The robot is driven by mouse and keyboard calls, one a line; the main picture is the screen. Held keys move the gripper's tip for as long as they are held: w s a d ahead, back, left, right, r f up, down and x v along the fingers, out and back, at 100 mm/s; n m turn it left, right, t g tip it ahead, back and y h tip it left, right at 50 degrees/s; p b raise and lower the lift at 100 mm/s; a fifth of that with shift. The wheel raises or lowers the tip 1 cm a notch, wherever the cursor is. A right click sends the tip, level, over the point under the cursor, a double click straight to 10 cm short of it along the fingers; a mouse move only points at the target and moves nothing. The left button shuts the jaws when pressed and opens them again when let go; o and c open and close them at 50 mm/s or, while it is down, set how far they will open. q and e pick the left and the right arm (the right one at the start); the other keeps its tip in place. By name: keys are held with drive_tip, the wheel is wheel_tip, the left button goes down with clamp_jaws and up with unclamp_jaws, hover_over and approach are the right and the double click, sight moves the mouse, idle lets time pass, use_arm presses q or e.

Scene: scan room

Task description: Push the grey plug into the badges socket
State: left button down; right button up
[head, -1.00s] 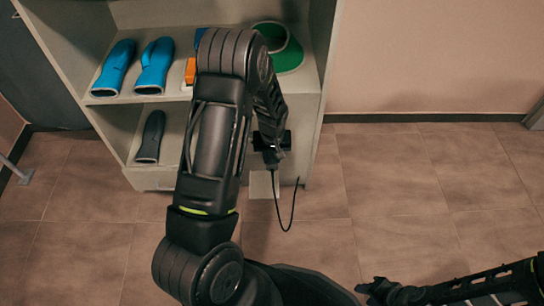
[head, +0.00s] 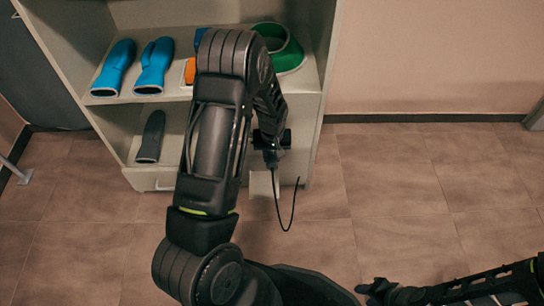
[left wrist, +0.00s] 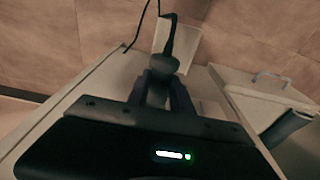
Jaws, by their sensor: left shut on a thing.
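My left gripper (head: 271,150) is low in front of the right end of the shelf unit in the head view, partly hidden by my own arm. In the left wrist view my left gripper (left wrist: 163,85) is shut on the grey plug (left wrist: 165,62), whose dark cable runs away upward. The cable hangs in a loop in the head view. A pale plate or box (left wrist: 186,46) shows just behind the plug and also in the head view (head: 262,184). I cannot make out a badges socket or whether the plug touches one. My right gripper (head: 376,290) is at the bottom right; its jaws are unclear.
The tiled floor (head: 420,190) to the right is clear.

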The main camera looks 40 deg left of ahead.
use_arm(q)
drive_tip(key=shift+w+a, duration=0.3)
drive_tip(key=shift+w, duration=0.1)
drive_tip(key=c, duration=1.1)
unclamp_jaws()
drive_tip(key=shift+o, duration=0.2)
drive_tip(key=shift+r, duration=0.3)
drive_tip(key=r, duration=0.2)
drive_tip(key=r+p, duration=0.1)
drive_tip(key=r, duration=0.1)
drive_tip(key=r+p, duration=0.1)
drive_tip(key=r, duration=0.2)
drive_tip(key=shift+s+d+r, duration=0.1)
drive_tip(key=shift+s+d, duration=0.15)
drive_tip(key=shift+s, duration=0.1)
